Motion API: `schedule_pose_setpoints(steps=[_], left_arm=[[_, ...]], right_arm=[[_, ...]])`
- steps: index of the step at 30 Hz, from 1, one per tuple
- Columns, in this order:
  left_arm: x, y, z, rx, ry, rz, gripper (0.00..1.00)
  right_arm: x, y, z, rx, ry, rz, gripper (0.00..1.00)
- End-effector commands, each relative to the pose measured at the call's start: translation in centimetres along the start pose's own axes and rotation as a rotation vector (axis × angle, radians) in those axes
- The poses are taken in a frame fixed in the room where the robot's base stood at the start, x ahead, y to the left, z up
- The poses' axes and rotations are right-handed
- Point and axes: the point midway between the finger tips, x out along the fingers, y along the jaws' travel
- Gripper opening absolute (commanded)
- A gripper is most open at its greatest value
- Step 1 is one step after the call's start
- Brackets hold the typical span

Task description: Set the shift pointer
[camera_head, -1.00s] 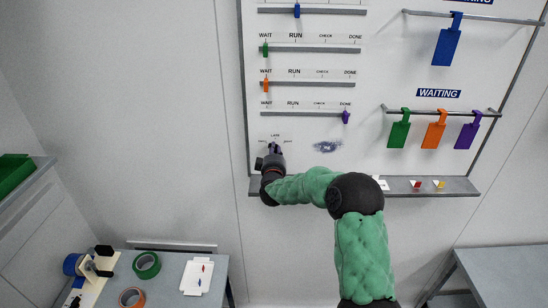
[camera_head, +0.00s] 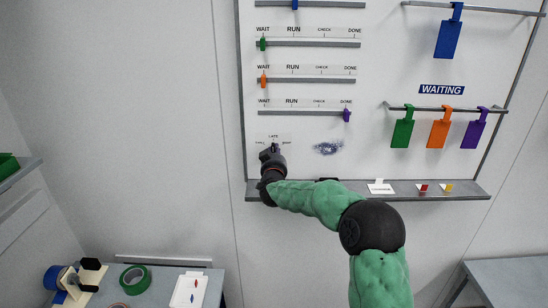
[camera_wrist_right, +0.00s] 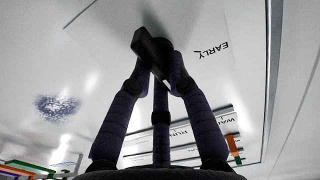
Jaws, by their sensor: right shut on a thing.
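The shift pointer (camera_wrist_right: 150,48) is a dark bar on the white board, seen close up in the right wrist view. The word EARLY is printed to its right there. In the head view its small dial, marked LATE at the top, sits low at the board's left side, and my gripper covers most of it. My right gripper (camera_head: 270,151) is at this dial. In the right wrist view the dark fingers of the right gripper (camera_wrist_right: 160,77) close around the pointer. My left gripper is in neither view.
Slider rails (camera_head: 308,79) with coloured markers lie above the dial. A grey ledge (camera_head: 460,196) runs under it, holding a white card (camera_head: 381,187) and small red and yellow pieces. Coloured tags hang from a bar (camera_head: 440,109) at right. A dark smudge (camera_head: 327,148) is beside the dial.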

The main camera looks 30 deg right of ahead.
Motion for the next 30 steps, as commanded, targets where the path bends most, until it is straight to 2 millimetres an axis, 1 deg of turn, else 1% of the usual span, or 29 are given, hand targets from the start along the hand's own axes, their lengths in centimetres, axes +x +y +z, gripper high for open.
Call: schedule_pose_setpoints(steps=[6, 19, 20, 21, 22, 30], left_arm=[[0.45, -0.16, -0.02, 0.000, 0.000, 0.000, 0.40], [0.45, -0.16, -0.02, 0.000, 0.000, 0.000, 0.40], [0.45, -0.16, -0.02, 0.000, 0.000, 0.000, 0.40], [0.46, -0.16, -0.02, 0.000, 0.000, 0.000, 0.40], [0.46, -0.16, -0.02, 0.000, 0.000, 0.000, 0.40], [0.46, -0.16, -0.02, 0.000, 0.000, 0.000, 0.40]], right_arm=[[-0.02, -0.04, 0.14, 0.041, -0.002, -0.001, 0.00], [-0.02, -0.01, 0.09, 0.047, -0.002, -0.001, 0.00], [-0.02, -0.02, 0.09, 0.047, -0.002, -0.001, 0.27], [-0.02, -0.01, 0.09, 0.047, -0.002, -0.001, 0.38], [-0.02, -0.01, 0.09, 0.047, -0.002, -0.001, 0.42], [-0.01, 0.02, 0.05, 0.046, -0.001, 0.000, 0.42]])
